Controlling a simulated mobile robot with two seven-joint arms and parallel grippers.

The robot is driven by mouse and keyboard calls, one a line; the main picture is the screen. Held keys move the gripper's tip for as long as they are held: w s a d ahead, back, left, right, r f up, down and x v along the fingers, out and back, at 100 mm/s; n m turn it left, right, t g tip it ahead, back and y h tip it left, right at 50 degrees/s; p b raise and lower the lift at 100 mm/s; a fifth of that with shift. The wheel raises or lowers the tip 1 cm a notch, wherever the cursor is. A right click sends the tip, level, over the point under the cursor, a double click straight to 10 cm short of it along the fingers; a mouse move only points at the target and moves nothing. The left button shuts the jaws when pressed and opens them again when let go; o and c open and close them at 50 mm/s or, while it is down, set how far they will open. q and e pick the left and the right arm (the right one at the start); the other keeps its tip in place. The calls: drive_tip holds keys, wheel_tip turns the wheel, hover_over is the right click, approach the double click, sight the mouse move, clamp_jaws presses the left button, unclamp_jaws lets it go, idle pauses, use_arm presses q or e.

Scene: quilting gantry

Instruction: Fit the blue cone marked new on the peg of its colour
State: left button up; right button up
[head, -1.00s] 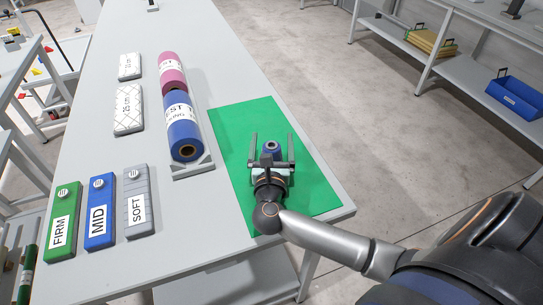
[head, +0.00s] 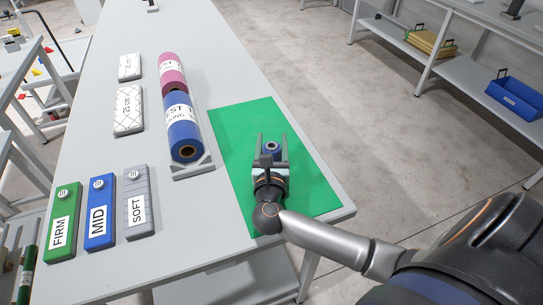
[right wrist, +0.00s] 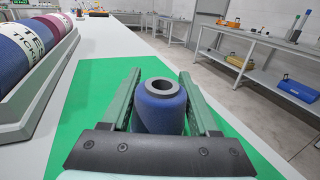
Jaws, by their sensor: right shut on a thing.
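The blue cone (head: 271,147) stands upright on the green mat (head: 234,150), with a grey ring and a dark hole at its top. My right gripper (head: 272,140) is shut on it, one finger on each side. In the right wrist view the blue cone (right wrist: 159,105) sits between the fingers of my right gripper (right wrist: 159,90). No marking reading "new" is legible on it. No peg shows in these views. My left gripper is not in view.
Left of the mat a rack (head: 194,168) holds a pink roll (head: 172,72) and a blue roll (head: 184,135). Green, blue and grey blocks (head: 100,205) marked FIRM, MID and SOFT lie at the near left. White patterned pads (head: 129,110) lie behind them. The table's far middle is clear.

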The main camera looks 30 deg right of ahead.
clamp_jaws()
